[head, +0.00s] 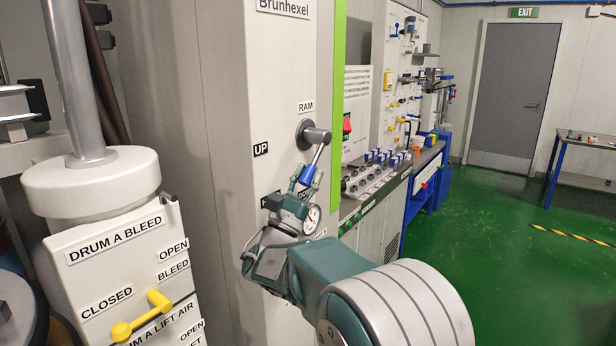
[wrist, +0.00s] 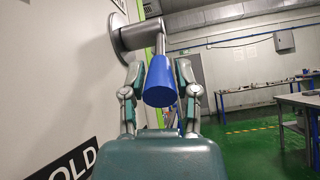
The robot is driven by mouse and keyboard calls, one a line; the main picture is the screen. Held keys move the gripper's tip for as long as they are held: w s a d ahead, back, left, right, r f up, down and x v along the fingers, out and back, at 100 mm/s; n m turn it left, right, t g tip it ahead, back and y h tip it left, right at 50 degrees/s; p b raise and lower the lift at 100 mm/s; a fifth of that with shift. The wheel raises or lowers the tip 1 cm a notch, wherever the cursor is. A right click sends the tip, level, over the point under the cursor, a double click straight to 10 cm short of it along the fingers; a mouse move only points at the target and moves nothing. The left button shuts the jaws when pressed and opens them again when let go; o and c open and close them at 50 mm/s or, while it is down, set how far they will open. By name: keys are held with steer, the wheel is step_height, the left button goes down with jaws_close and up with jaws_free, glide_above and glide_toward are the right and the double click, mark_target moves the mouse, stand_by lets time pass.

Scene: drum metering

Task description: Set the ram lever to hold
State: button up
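The ram lever (head: 317,157) hangs from a round grey hub (head: 313,135) under the RAM label, its arm slanting down and slightly left. Its blue handle (head: 307,175) also shows in the wrist view (wrist: 160,82). My gripper (head: 306,187) is at the handle from below. In the wrist view its two fingers (wrist: 159,75) stand on either side of the handle, apart, with a visible gap at the left; I see no firm grip. The UP label (head: 260,150) is left of the lever. The HOLD label (wrist: 75,165) is partly cut off in the wrist view and mostly hidden in the head view.
A drum panel with a yellow lever (head: 141,315) stands at the left. A counter with several small blue-topped controls (head: 375,172) runs behind my arm at the right. The green floor (head: 500,250) is open towards the grey door (head: 507,95). A table (head: 590,140) stands far right.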

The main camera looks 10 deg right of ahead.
steer(key=o, duration=0.4)
steer(key=shift+a+f, duration=0.1)
steer(key=shift+f, duration=0.1)
steer(key=shift+a, duration=0.1)
steer(key=shift+r, duration=0.1)
steer(key=v, duration=1.2)
steer(key=shift+w, duration=0.1)
